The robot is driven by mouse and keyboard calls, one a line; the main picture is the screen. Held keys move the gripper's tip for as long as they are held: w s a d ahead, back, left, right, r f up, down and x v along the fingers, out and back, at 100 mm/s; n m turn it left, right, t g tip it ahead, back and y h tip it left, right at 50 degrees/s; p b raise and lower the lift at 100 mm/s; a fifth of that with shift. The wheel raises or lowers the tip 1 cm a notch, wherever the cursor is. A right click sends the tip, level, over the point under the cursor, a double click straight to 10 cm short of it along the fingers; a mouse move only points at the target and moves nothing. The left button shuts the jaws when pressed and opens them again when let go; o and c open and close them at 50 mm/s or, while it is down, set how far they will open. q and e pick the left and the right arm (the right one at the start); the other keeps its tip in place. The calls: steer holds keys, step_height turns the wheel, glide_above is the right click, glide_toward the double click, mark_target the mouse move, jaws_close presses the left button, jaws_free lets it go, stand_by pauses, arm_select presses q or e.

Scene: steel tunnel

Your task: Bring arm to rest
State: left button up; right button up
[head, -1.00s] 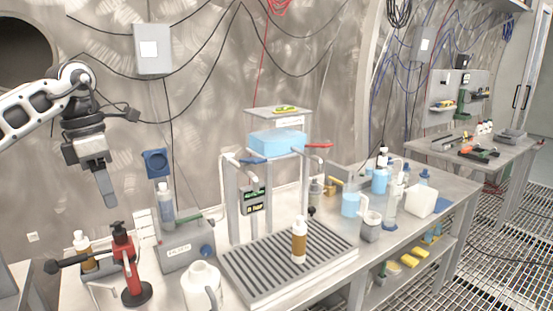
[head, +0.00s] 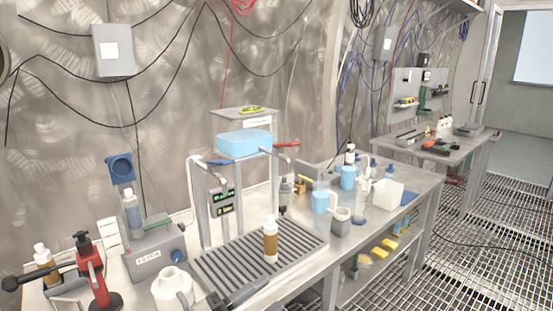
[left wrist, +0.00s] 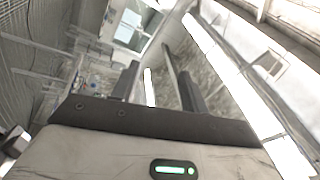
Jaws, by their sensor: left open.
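My left gripper (head: 238,297) shows only as a dark part at the bottom edge of the head view, in front of the slatted drain tray (head: 215,270). The rest of my left arm is out of the picture. In the left wrist view my left gripper (left wrist: 157,82) has two dark fingers standing apart with nothing between them, so it is open and empty. The wrist view is tilted, with the tunnel wall and bright light strips beyond the fingers. My right gripper is in neither view.
Blue-filled beakers stand to the right.

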arm_select(q)
steer(key=s+a+f+n+y, duration=0.4)
steer(key=s+f+n+y, duration=0.1)
steer(key=s+f+n, duration=0.1)
steer(key=s+a+f+n+g+y, duration=0.1)
steer(key=s+a+f+n+y, duration=0.3)
steer(key=f+n, duration=0.5)
steer(key=s+a+f+n+y, duration=0.5)
steer(key=s+f+n, duration=0.2)
steer(key=s+f, duration=0.1)
steer(key=shift+f+n+g+y, duration=0.35)
steer(key=shift+n+g+y, duration=0.05)
